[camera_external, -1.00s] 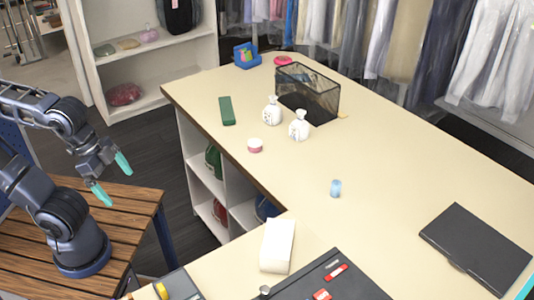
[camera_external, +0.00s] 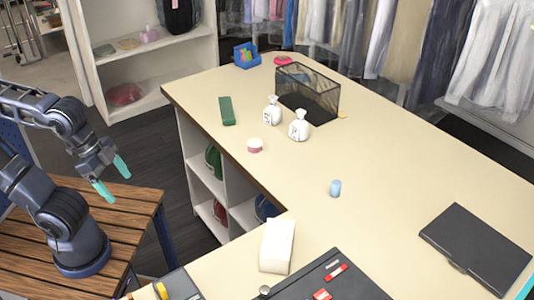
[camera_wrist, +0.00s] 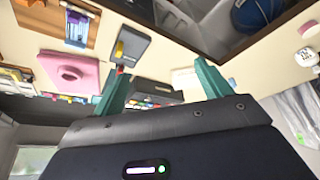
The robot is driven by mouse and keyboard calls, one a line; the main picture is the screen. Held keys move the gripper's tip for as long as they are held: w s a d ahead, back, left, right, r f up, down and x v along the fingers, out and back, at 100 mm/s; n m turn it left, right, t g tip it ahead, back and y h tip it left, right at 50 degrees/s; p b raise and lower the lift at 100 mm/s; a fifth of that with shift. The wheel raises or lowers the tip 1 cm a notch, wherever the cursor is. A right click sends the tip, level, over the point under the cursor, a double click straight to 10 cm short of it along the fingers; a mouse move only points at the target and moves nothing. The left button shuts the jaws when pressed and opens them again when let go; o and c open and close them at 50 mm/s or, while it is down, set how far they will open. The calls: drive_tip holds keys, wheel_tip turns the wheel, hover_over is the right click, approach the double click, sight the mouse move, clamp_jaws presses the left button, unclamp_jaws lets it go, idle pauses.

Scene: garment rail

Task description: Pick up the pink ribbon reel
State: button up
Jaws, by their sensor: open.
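A short round reel (camera_external: 255,145), white on top with a pink side, lies flat on the cream counter near its inner edge; I take it as the pink ribbon reel. In the wrist view, a white and pink round piece (camera_wrist: 309,29) at the upper right edge looks like the same reel. My gripper (camera_external: 112,178), with teal fingers, is open and empty above the slatted wooden bench, well left of the reel and apart from it. Its fingers (camera_wrist: 162,85) also show spread in the wrist view.
A pink ring (camera_external: 284,60) lies at the far end. A blue cylinder (camera_external: 335,188) stands to the right. A gap separates bench (camera_external: 140,205) and counter.

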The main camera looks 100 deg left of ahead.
drive_tip(key=shift+w, duration=0.1)
drive_tip(key=w+a+r+m+g+y, duration=0.25)
drive_tip(key=w+a+m, duration=0.65)
drive_tip(key=w+a, duration=1.25)
drive_tip(key=m+g+h, duration=0.2)
drive_tip(key=m+h, duration=0.1)
drive_tip(key=m, duration=0.7)
hover_over(255, 143)
wheel_tip(255, 143, down, 18)
drive_tip(key=r, duration=0.1)
drive_tip(key=shift+y, duration=0.25)
drive_tip(key=f, duration=0.6)
drive_tip(key=shift+s+d, duration=0.1)
drive_tip(key=shift+s, duration=0.1)
drive_tip(key=shift+w+a+f, duration=0.1)
drive_tip(key=shift+f, duration=1.2)
drive_tip(key=shift+w+a+f, duration=0.1)
drive_tip(key=shift+f, duration=1.2)
drive_tip(key=c, duration=1)
